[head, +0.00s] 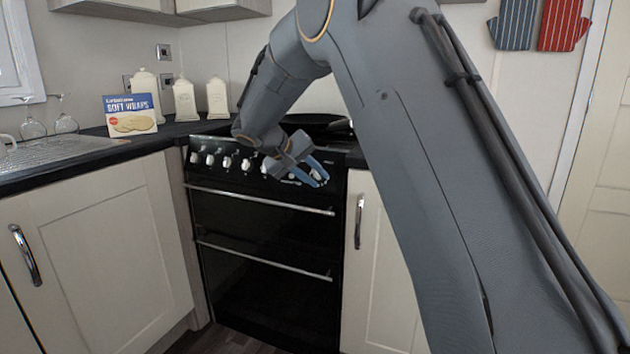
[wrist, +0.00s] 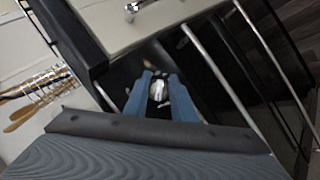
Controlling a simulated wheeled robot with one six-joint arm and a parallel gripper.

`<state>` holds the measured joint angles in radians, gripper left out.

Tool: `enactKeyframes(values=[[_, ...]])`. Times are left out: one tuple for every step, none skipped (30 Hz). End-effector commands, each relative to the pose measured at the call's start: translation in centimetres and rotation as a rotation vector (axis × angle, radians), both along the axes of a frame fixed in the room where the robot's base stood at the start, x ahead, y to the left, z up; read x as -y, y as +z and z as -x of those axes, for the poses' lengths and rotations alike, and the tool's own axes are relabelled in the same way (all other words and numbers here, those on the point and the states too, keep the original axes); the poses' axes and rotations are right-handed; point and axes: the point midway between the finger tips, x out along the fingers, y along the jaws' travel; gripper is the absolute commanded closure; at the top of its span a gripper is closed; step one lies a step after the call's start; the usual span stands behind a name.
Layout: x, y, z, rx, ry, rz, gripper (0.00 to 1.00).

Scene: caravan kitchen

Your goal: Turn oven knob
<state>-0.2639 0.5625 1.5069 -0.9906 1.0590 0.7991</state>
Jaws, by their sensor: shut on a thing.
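The black oven (head: 265,245) stands in the corner between cream cupboards. A row of pale knobs (head: 228,162) runs along its front panel. My gripper (head: 320,180) is at the right end of that row, and its blue fingers hide part of the panel there. In the wrist view, my gripper (wrist: 160,80) has its two blue fingers on either side of a pale oven knob (wrist: 158,91). The fingers are shut on this knob. The knob's turned angle is hard to tell.
Two horizontal oven handles (head: 262,201) stick out below the knobs. A cream cupboard with a metal handle (head: 359,222) is right of the oven. The dark worktop (head: 90,152) at left carries a soft wraps box (head: 132,115) and cream canisters (head: 185,100).

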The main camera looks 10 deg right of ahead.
Motion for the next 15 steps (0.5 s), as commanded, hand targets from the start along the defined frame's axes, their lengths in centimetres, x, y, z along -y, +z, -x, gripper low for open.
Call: enactKeyframes(values=[[0.02,-0.08,-0.09,0.025,-0.017,-0.032,0.99],[0.02,-0.07,-0.10,0.042,-0.029,-0.053,0.99],[0.00,-0.14,-0.11,0.061,-0.046,-0.082,0.99],[0.02,-0.16,-0.12,0.076,-0.057,-0.102,0.99],[0.01,-0.17,-0.10,0.092,-0.070,-0.123,0.99],[-0.01,-0.17,-0.12,0.112,-0.086,-0.151,0.99],[-0.03,-0.22,-0.11,0.127,-0.098,-0.172,0.99],[-0.05,-0.25,-0.11,0.141,-0.110,-0.193,0.99],[-0.09,-0.22,-0.15,0.163,-0.125,-0.221,0.99],[-0.10,-0.22,-0.15,0.177,-0.136,-0.241,0.99],[-0.12,-0.26,-0.15,0.192,-0.149,-0.262,0.99],[-0.12,-0.27,-0.18,0.211,-0.163,-0.288,0.99],[-0.12,-0.27,-0.17,0.225,-0.176,-0.307,0.99],[-0.12,-0.30,-0.16,0.239,-0.187,-0.326,0.99],[-0.14,-0.34,-0.18,0.256,-0.201,-0.350,0.99]])
